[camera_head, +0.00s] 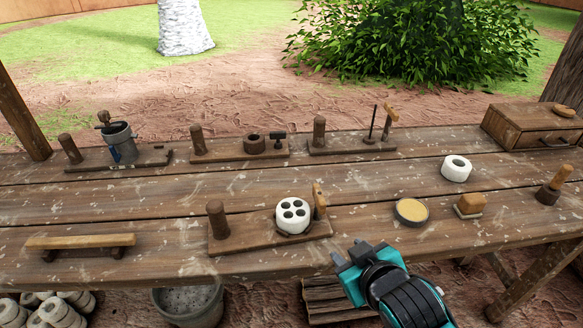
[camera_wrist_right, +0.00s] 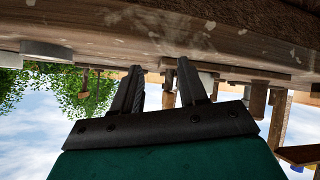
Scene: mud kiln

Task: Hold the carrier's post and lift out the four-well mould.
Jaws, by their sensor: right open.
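The four-well mould (camera_head: 293,222) is a white round block with dark wells in its top. It sits in a dark ring or cradle on the wooden carrier (camera_head: 250,241), near the front edge of the table. The carrier's post (camera_head: 217,221) is a round brown peg standing upright at its left end. An upright wooden piece (camera_head: 319,203) stands beside the mould on the right. My right gripper (camera_head: 347,252) is open and empty, at the table's front edge, right of and nearer than the carrier, touching neither. Its fingers also show in the right wrist view (camera_wrist_right: 159,64). My left gripper is not in view.
Along the back stand three more boards with posts, one holding a grey bucket (camera_head: 119,141). Right of the mould are a yellow-filled dish (camera_head: 411,211), a brush-like block (camera_head: 470,205) and a white ring (camera_head: 456,169). A wooden bar (camera_head: 80,242) lies front left.

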